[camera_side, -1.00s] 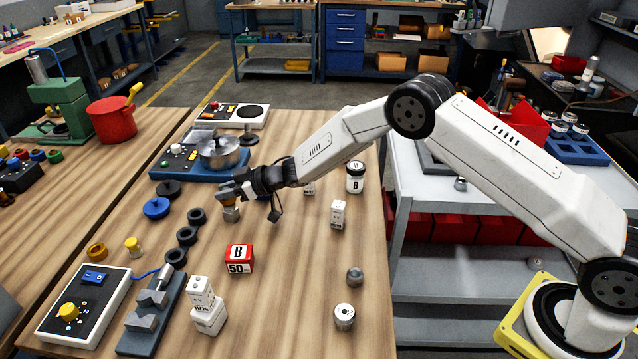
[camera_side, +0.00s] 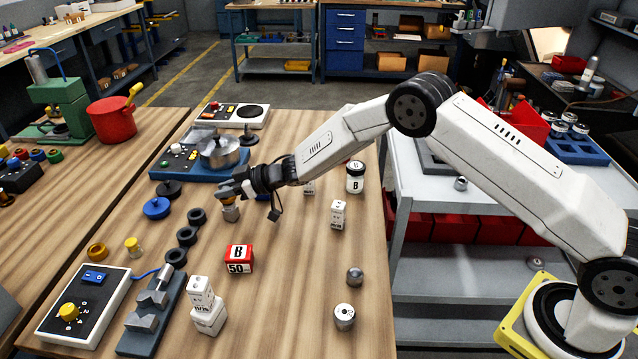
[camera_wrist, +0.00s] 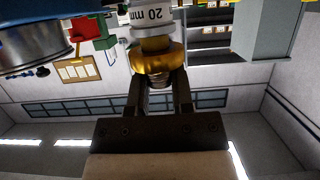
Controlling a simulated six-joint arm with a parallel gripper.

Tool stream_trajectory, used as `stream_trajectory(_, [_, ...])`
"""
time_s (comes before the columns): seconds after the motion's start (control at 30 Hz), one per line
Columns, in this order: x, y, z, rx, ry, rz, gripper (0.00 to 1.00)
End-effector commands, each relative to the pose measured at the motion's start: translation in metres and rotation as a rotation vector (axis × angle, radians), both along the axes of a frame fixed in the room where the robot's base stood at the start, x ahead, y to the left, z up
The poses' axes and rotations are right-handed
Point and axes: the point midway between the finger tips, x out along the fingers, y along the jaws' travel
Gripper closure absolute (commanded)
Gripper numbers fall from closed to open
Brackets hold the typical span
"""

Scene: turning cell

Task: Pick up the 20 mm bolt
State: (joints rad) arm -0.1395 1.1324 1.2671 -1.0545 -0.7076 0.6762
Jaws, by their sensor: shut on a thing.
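The 20 mm bolt (camera_wrist: 157,58) has a gold-coloured head above a pale lower part marked "20 mm", which appears upside down in the wrist view. In the side view the bolt (camera_side: 231,213) is upright and small, partly covered by my gripper (camera_side: 229,194). My gripper (camera_wrist: 160,92) is shut on the bolt's top end, with a dark finger on either side. In the side view my gripper is low over the left middle of the wooden table. I cannot tell whether the bolt's foot touches the table.
Black rings (camera_side: 187,236) lie in front and to the left. A red box marked B 50 (camera_side: 239,259) is in front. White blocks (camera_side: 338,214) and a jar (camera_side: 355,178) stand to the right.

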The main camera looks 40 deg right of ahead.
Motion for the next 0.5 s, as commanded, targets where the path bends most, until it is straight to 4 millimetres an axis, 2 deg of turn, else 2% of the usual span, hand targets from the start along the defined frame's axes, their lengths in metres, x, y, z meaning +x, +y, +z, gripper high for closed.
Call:
stream_trajectory(0.27, [0.001, 0.0, 0.029, 0.002, -0.008, 0.0, 1.0])
stream_trajectory(0.5, [-0.016, -0.004, 0.051, 0.002, -0.005, 0.0, 1.0])
